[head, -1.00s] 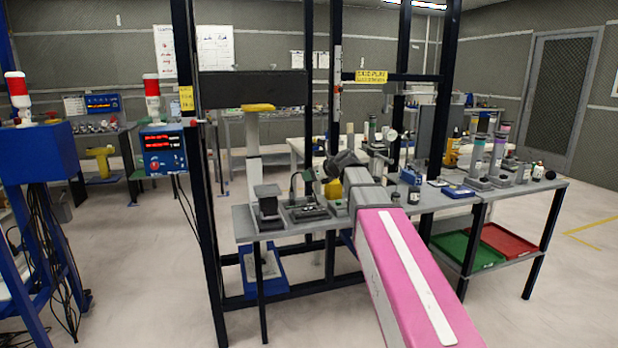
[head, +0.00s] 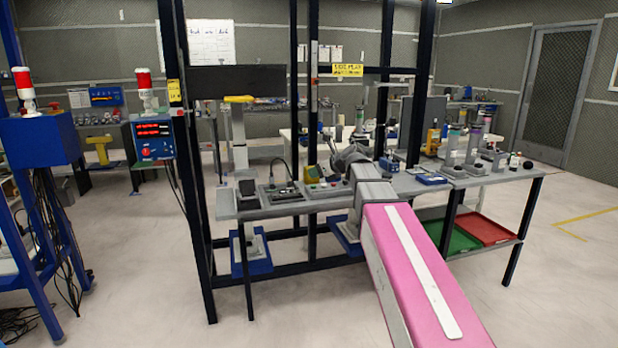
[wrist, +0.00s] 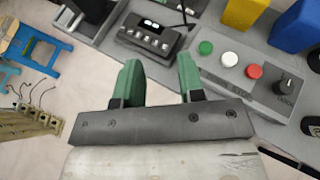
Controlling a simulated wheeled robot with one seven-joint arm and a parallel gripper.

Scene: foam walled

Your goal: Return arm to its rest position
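My gripper (wrist: 160,82) shows in the wrist view with its two green fingers apart and nothing between them. Beyond the fingertips lie a dark keypad device (wrist: 150,37) and a grey control box (wrist: 240,68) with green, white and red buttons and a black knob. In the head view my pink arm reaches from the lower right to the front of the workbench (head: 235,210). My gripper itself is hidden there behind the arm's grey end links.
A dark post frame (head: 195,170) rises around the bench. A green tray (head: 455,238) and a red tray (head: 488,230) sit on the lower shelf. A blue stand (head: 40,140) with trailing cables is at the left. Open floor lies in front.

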